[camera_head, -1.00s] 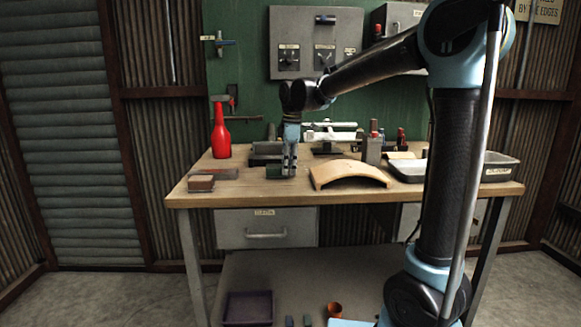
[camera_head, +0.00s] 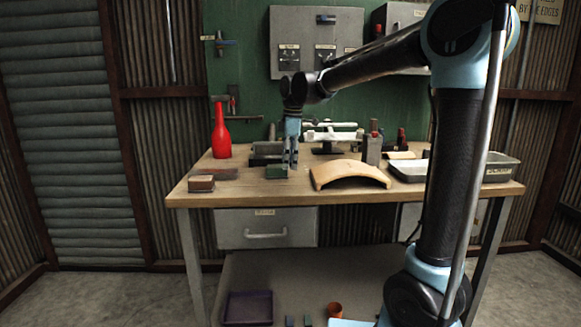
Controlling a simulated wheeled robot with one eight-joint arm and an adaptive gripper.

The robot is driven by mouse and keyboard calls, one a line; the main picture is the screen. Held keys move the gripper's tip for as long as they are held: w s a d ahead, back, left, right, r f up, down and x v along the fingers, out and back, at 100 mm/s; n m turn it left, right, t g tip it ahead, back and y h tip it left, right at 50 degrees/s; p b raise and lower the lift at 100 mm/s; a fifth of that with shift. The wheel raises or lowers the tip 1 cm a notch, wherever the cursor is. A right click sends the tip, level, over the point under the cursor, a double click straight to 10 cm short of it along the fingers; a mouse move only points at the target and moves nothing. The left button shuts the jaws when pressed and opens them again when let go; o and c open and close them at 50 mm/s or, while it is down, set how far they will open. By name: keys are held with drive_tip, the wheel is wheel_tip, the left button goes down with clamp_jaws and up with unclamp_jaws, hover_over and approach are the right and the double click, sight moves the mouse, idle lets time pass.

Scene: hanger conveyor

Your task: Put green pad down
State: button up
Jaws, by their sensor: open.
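The green pad (camera_head: 276,172) is a small block lying on the wooden bench top (camera_head: 240,192), near the front edge and left of the curved tan piece. My gripper (camera_head: 291,163) points down just behind and to the right of the pad, with its fingers apart and close above the bench. The pad looks clear of the fingers, though at this size I cannot tell the exact gap.
A tan curved piece (camera_head: 350,174) is close on the right. A dark tray (camera_head: 264,152) is behind the pad, a red bottle (camera_head: 221,135) back left, and brown blocks (camera_head: 201,183) front left. A metal tray (camera_head: 408,171) stands at the right.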

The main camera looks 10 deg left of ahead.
wheel_tip(320, 180, up, 10)
drive_tip(key=shift+d, duration=0.35)
